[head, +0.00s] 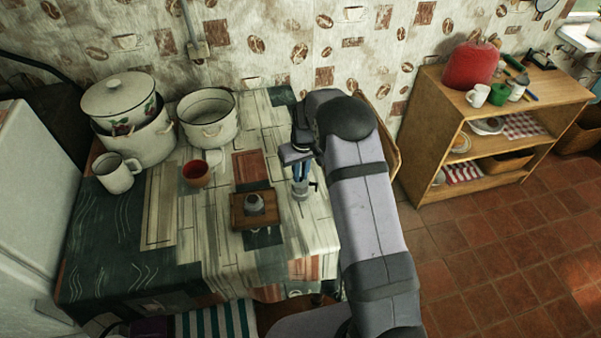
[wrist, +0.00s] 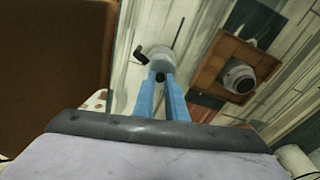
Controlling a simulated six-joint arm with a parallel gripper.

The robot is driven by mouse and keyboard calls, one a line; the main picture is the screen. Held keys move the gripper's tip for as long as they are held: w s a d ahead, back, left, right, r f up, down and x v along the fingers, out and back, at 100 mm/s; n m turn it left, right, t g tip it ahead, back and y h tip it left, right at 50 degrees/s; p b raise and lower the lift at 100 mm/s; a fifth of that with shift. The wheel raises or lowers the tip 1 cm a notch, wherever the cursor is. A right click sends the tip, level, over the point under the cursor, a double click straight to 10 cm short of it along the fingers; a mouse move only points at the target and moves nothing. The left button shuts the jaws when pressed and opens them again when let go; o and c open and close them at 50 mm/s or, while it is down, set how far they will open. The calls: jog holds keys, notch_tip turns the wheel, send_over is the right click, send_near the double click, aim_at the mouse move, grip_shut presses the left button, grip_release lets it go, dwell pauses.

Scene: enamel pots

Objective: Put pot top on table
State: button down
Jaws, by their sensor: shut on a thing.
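The pot top (head: 300,191) is a small grey metal piece with a black handle, near the right edge of the table (head: 215,240). My gripper (head: 301,175), with blue fingers, is shut on it from above. In the wrist view the pot top (wrist: 157,57) is upright between the fingertips (wrist: 160,82), its black handle pointing left. I cannot tell whether its bottom touches the table. The grey pot base (head: 254,204) sits on a square wooden tray (head: 236,221) to the left of my gripper; the base also shows in the wrist view (wrist: 239,76).
A reddish cup (head: 197,174), a white mug (head: 117,174), an open white pot (head: 208,121) and a lidded enamel pot (head: 135,138) stand on the table's left and back. A wooden shelf (head: 450,130) stands right. Table is bare in front of the tray.

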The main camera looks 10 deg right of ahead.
aim_at(303, 186)
jog(key=c, duration=1.8)
grip_release()
jog(key=shift+f, duration=0.1)
jog(key=shift+o, duration=0.2)
jog(key=shift+r, duration=0.7)
notch_tip(303, 186, up, 11)
jog(key=s+b, duration=0.1)
jog(key=b, duration=0.1)
jog(key=shift+s+d, duration=0.15)
jog(key=shift+s, duration=0.2)
jog(key=s+a+f+m+g, duration=0.1)
jog(key=s+f+m, duration=0.1)
jog(key=s, duration=2.7)
jog(key=shift+s+a+f, duration=0.15)
jog(key=shift+s+f, duration=0.1)
jog(key=shift+f, duration=0.15)
